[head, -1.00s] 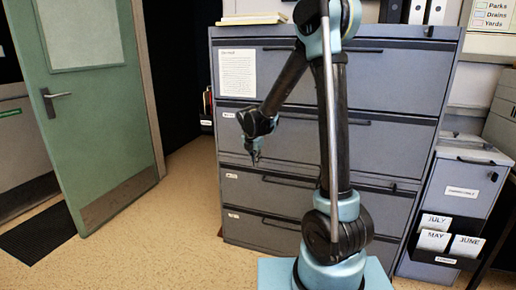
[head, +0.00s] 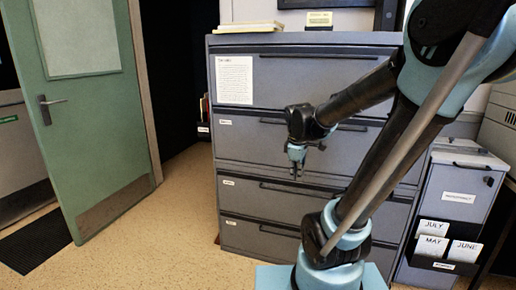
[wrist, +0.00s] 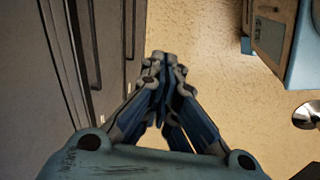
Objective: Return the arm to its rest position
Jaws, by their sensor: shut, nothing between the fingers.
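My gripper (head: 297,158) hangs in front of the grey filing cabinet (head: 290,205) in the head view, pointing down. My arm rises from its base at the lower right, leans to the right and folds back left to the gripper. In the wrist view my gripper (wrist: 163,62) has its fingers together with nothing between them. Bare speckled floor shows beyond the fingertips.
The cabinet's drawer fronts and handles run close along the left of the wrist view. A green door (head: 95,120) stands open at the left, with a dark mat (head: 38,235) beside it. A smaller grey cabinet (head: 462,195) stands at the right. Floor at the left is clear.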

